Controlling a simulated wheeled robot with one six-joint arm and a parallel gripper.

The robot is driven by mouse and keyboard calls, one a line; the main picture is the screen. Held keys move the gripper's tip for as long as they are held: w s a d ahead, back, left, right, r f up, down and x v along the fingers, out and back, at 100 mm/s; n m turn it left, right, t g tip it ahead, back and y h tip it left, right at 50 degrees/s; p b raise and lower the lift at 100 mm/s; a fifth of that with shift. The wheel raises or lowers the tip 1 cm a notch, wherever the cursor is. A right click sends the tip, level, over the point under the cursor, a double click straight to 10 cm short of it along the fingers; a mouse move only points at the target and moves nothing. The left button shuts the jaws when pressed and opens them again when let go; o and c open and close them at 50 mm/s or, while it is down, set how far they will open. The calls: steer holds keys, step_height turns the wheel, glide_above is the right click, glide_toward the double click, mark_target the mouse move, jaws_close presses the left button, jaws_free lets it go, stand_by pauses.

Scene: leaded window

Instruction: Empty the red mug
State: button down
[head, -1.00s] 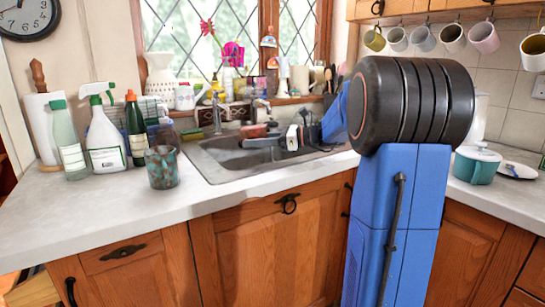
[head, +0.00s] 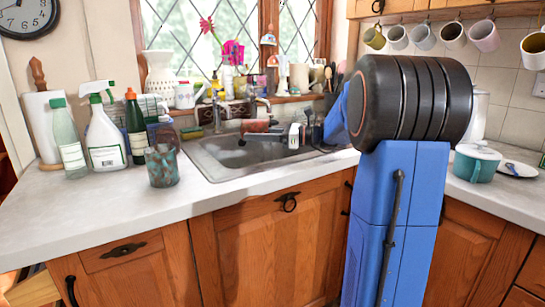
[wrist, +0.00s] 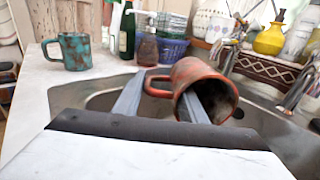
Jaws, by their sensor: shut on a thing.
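The red mug (wrist: 200,80) is in my gripper (wrist: 162,100) above the sink in the wrist view. It lies tipped well over on its side, with its mouth toward the camera and lower right and its handle to the left. One finger is left of the handle; the other shows at the mug's mouth. The inside looks dark and brownish; I cannot tell whether anything is in it. In the head view the mug (head: 255,126) is small over the sink basin (head: 215,162), and my arm partly hides the area to its right.
A teal mottled mug (head: 161,168) stands on the counter left of the sink. Bottles, including a white spray bottle (head: 105,140), stand behind it. The tap (head: 218,112) rises at the sink's back. A teal pot (head: 475,163) stands at right. The front left counter is clear.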

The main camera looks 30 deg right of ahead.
steer(key=shift+s+d+r+t+y, duration=0.15)
steer(key=shift+r+t+y, duration=0.25)
steer(key=shift+r+y, duration=0.35)
